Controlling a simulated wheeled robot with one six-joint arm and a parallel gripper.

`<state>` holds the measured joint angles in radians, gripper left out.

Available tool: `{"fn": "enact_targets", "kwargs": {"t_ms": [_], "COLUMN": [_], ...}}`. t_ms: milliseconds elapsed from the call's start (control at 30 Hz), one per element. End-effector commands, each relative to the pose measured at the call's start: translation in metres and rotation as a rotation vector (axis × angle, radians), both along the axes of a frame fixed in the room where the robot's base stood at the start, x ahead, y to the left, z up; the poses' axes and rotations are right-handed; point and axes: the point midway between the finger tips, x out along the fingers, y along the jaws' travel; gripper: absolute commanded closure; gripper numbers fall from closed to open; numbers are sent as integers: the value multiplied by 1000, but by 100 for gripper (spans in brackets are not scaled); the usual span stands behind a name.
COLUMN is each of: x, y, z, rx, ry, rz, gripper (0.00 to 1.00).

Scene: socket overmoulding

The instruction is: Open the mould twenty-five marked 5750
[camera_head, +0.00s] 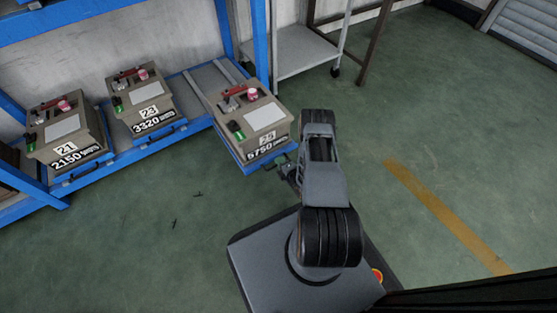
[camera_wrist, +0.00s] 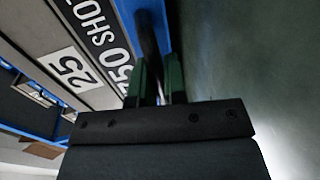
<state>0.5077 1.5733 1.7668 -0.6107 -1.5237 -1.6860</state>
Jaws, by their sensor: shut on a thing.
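The mould twenty-five (camera_head: 252,120) is a beige-grey box with a red clamp and pink knob on top. Its front reads 25 and 5750; the 25 label (camera_wrist: 70,68) also shows in the wrist view. It sits on a blue sliding tray (camera_head: 266,157) that stands out from the rack, with rails behind it. My gripper (camera_head: 287,170) is at the tray's front edge. In the wrist view my gripper (camera_wrist: 158,85) is shut on the dark tray handle (camera_wrist: 147,38). The contact is partly hidden in the head view by my arm.
Mould 21 (camera_head: 62,128) and mould 23 (camera_head: 140,100) sit further back on the blue rack (camera_head: 250,35) to the left. A grey shelf trolley (camera_head: 305,48) stands behind. The green floor on the right is clear, with a yellow line (camera_head: 445,215).

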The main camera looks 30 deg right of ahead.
Motion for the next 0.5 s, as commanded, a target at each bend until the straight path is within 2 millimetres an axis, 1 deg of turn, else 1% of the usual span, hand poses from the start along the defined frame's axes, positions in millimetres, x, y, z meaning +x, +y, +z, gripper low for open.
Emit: {"fn": "enact_targets", "kwargs": {"t_ms": [33, 167, 200, 433, 500], "x": [2, 3, 3, 4, 4], "y": [-5, -4, -4, 1, 2], "z": [0, 1, 1, 0, 0], "rx": [-3, -5, -5, -4, -3], "ry": [-2, -4, -4, -2, -2], "rz": [-18, -15, -15, -3, -1], "gripper": [100, 100, 85, 63, 63]}}
